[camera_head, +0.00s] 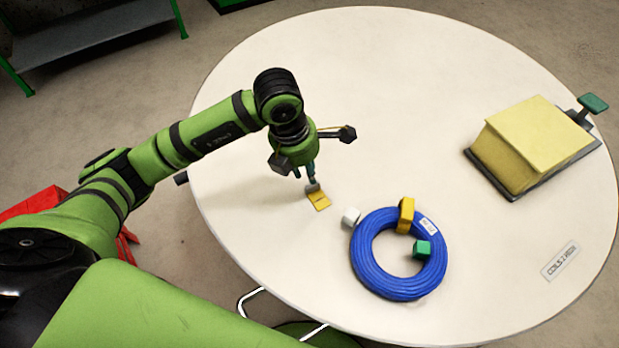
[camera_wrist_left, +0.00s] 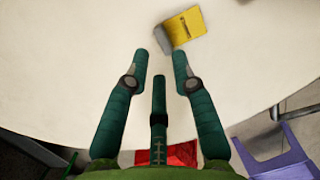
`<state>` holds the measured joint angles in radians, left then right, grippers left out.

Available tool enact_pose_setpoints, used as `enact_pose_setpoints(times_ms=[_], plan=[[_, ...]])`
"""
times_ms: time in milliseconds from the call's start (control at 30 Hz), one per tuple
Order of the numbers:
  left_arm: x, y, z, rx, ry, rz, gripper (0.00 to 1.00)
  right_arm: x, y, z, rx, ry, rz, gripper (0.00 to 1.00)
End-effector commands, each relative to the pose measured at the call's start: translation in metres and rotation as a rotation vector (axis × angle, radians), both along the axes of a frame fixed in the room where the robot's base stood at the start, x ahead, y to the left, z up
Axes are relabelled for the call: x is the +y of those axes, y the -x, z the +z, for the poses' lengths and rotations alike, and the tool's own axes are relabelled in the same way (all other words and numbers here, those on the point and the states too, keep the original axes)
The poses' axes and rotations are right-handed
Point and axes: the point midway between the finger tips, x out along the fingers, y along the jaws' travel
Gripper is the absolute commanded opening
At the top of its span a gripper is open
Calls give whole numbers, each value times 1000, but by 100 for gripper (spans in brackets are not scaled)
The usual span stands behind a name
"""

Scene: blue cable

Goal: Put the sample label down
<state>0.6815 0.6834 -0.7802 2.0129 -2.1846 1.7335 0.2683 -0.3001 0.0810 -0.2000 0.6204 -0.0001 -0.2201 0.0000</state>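The sample label (camera_head: 320,201) is a small yellow tag with a grey clip-like end, and it appears to lie on the round white table (camera_head: 400,100). It also shows in the left wrist view (camera_wrist_left: 187,25), just beyond the fingertips. My left gripper (camera_head: 308,180) is above the label's grey end, pointing down. In the left wrist view its fingers (camera_wrist_left: 161,57) are spread apart with nothing between them. The grey end lies just ahead of the gap. Whether a fingertip touches it I cannot tell. My right gripper is not in view.
A blue cable coil (camera_head: 366,272) with a yellow block (camera_head: 405,215) and a green block (camera_head: 422,250) lies right of the label. A white cube (camera_head: 351,217) stands between. A yellow box-shaped thing on a dark base (camera_head: 530,145) and a printed plate (camera_head: 561,261) are farther right.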

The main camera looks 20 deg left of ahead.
Motion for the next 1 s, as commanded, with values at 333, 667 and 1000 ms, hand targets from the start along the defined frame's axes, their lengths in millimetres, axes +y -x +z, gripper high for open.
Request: enact_pose_setpoints(times_ms=[333,667,1000], plan=[[8,8,57,-3,0,0,26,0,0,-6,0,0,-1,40],[9,10,63,1,0,1,26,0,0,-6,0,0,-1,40],[8,10,63,1,0,1,26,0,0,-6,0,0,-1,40]])
